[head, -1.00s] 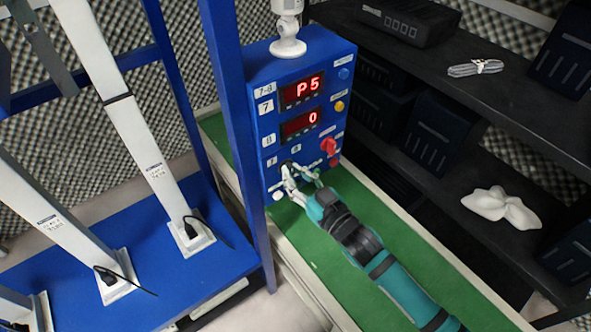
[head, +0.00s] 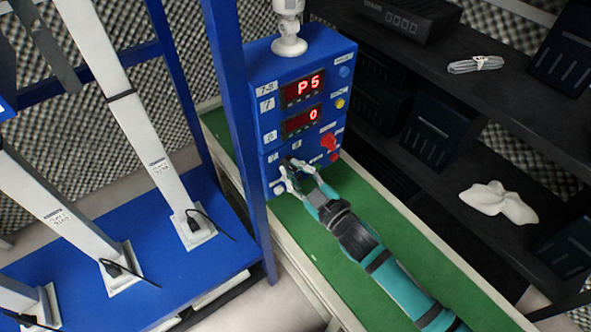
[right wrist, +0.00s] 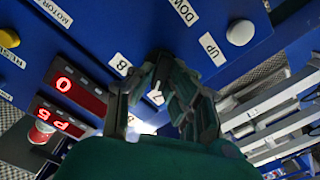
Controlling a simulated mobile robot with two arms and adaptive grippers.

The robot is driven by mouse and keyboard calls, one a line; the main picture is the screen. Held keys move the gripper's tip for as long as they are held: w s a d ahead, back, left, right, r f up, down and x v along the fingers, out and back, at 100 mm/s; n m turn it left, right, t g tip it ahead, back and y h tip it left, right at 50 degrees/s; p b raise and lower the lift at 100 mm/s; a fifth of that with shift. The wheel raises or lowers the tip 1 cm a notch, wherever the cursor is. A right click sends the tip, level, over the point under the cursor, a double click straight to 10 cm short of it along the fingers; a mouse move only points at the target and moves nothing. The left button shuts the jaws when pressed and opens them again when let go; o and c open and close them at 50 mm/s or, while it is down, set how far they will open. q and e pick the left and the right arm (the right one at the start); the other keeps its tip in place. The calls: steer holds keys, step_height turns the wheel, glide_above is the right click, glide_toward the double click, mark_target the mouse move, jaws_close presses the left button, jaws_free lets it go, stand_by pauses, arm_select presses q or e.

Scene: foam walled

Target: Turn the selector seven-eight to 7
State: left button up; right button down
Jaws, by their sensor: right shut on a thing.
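The blue control box (head: 262,150) stands upright with two red displays, the upper reading P5 and the lower 0. The selector, a small dark knob low on its front, is mostly hidden by my right gripper (head: 291,170). That gripper is shut on the selector, its arm coming from the lower right. In the right wrist view the gripper (right wrist: 163,100) has its fingers at the dark knob. The label 8 (right wrist: 121,64) is beside it, and a label that looks like 7 (right wrist: 156,97) shows between the fingers. I cannot tell where the selector points. My left gripper is out of view.
A white button (right wrist: 240,32) is near the gripper, by the UP label. A red knob (head: 328,141) and a yellow button (head: 340,103) are on the box's right side. A blue frame post (head: 235,120) stands close left. Dark shelves (head: 440,100) are at right.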

steer(key=c, duration=1.3)
jaws_free()
steer(key=v, duration=1.2)
